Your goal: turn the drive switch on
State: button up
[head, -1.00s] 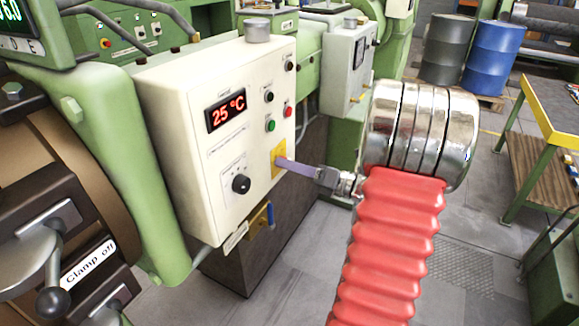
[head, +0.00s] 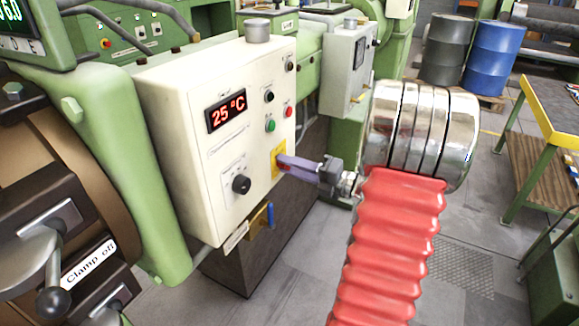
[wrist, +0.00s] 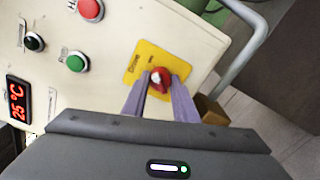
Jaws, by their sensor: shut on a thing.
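The drive switch is a red rotary knob (wrist: 158,78) with a white mark on a yellow plate (wrist: 141,62) lettered "Drive". In the head view the yellow plate (head: 277,157) is on the front of the cream control box, and the knob is hidden by my fingers. My gripper (head: 283,161) reaches the plate from the right. In the wrist view my gripper (wrist: 160,92) has its two purple fingers on either side of the red knob, shut on it.
The cream box also carries a black selector knob (head: 241,184), a green button (head: 270,125), a red button (head: 288,111) and a 25 °C display (head: 226,113). A blue-handled valve (head: 270,215) is below. Open floor (head: 300,275) lies in front.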

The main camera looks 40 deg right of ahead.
jog(key=shift+d+f, duration=0.1)
jog(key=shift+d, duration=0.05)
jog(key=o, duration=1.1)
jog(key=shift+c, duration=0.2)
jog(key=v, duration=1.3)
jog(key=shift+s, duration=0.4)
